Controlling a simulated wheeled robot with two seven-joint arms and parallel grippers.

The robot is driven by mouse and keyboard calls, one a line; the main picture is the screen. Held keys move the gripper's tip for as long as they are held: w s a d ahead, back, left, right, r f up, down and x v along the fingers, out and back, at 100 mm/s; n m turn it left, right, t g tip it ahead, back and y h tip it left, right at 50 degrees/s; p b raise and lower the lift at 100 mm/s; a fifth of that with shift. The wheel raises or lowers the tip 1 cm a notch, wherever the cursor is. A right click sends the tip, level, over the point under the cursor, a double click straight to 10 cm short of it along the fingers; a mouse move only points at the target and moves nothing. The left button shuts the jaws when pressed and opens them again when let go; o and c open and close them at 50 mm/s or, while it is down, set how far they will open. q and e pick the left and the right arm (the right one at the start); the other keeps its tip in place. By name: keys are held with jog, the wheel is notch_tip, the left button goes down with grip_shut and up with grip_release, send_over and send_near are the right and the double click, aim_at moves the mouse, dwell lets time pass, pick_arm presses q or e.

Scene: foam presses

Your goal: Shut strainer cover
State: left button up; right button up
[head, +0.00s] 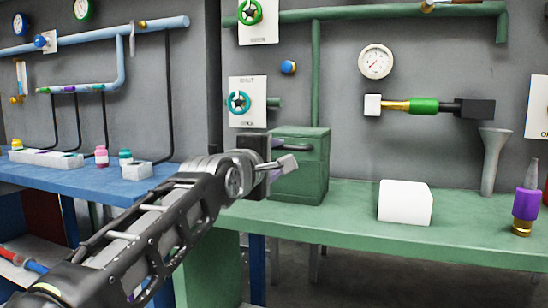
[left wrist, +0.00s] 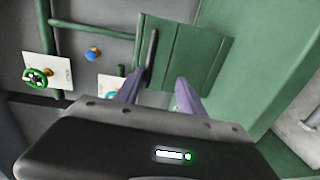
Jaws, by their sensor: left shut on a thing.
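The strainer is a green box (head: 310,181) on the green bench, and its cover (head: 314,133) lies level on top in the head view. A dark bar handle (head: 306,146) shows on its upper front. In the left wrist view the green strainer (left wrist: 190,48) fills the upper middle, with the dark handle (left wrist: 152,48) at its left. My right gripper is not in view.
A white block (head: 405,203) stands right of the strainer, with a grey funnel (head: 493,160) and a purple bottle (head: 526,205) farther right. A blue bench (head: 95,180) with small jars is at left. Pipes, valves and a gauge (head: 376,62) line the wall.

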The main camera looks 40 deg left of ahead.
pick_arm(q)
jog(key=p+v, duration=0.1)
jog(key=v, duration=0.6)
jog(key=shift+s+d, duration=0.15)
jog(key=shift+s, duration=0.2)
